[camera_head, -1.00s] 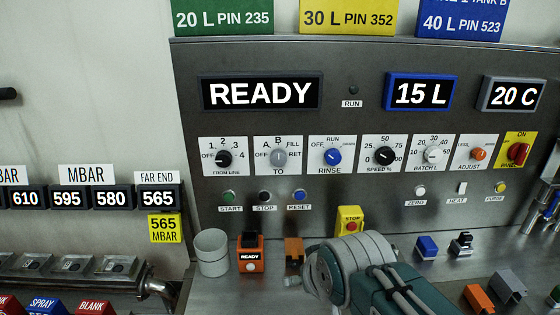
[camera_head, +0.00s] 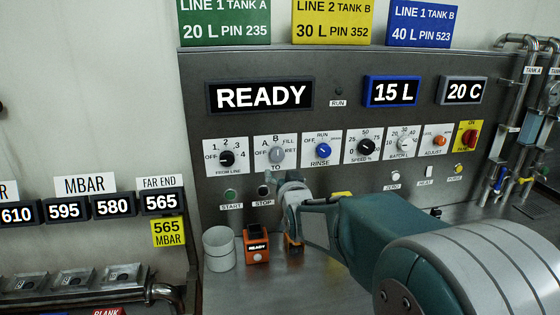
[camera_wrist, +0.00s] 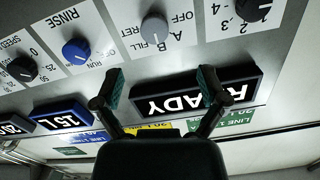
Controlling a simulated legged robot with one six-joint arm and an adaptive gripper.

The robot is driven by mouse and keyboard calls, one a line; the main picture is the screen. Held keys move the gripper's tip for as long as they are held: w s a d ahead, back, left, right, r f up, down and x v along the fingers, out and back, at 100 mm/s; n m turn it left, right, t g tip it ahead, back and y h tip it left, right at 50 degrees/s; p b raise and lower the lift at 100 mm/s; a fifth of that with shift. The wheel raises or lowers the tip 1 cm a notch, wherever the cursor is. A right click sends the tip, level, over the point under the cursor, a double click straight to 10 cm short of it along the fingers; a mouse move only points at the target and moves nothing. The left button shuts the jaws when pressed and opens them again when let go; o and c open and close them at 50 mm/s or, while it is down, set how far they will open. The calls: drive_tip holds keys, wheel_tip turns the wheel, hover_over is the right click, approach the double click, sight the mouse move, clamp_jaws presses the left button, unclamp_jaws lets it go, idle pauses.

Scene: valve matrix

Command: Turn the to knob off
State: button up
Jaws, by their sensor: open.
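The TO knob (camera_head: 276,155) is grey on a white plate with the labels OFF, A, B, FILL and RET, second from the left in the knob row. In the wrist view the TO knob (camera_wrist: 153,30) appears upside down, beyond the fingers. Its exact pointer setting is too small to tell. My gripper (camera_wrist: 161,80) is open and empty, its two fingertips apart, not touching the knob. In the head view my gripper sits just below the TO plate, with its fingers hard to make out.
The FROM LINE knob (camera_head: 227,158) and the blue RINSE knob (camera_head: 323,151) flank the TO knob. START (camera_head: 231,194) and STOP (camera_head: 264,190) buttons lie below. A grey cup (camera_head: 219,248) and an orange READY device (camera_head: 256,246) stand on the bench.

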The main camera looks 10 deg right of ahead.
sight(277, 156)
drive_tip(key=w, duration=1)
drive_tip(key=shift+w+d, duration=0.1)
drive_tip(key=shift+w, duration=0.25)
drive_tip(key=shift+w+d, duration=0.1)
drive_tip(key=shift+w, duration=0.1)
drive_tip(key=shift+w+d, duration=0.1)
drive_tip(key=shift+d, duration=0.45)
drive_tip(key=shift+a, duration=0.1)
drive_tip(key=c, duration=0.7)
drive_tip(key=shift+a, duration=0.15)
drive_tip(key=c, duration=0.4)
drive_tip(key=shift+a, duration=0.1)
drive_tip(key=shift+c, duration=0.2)
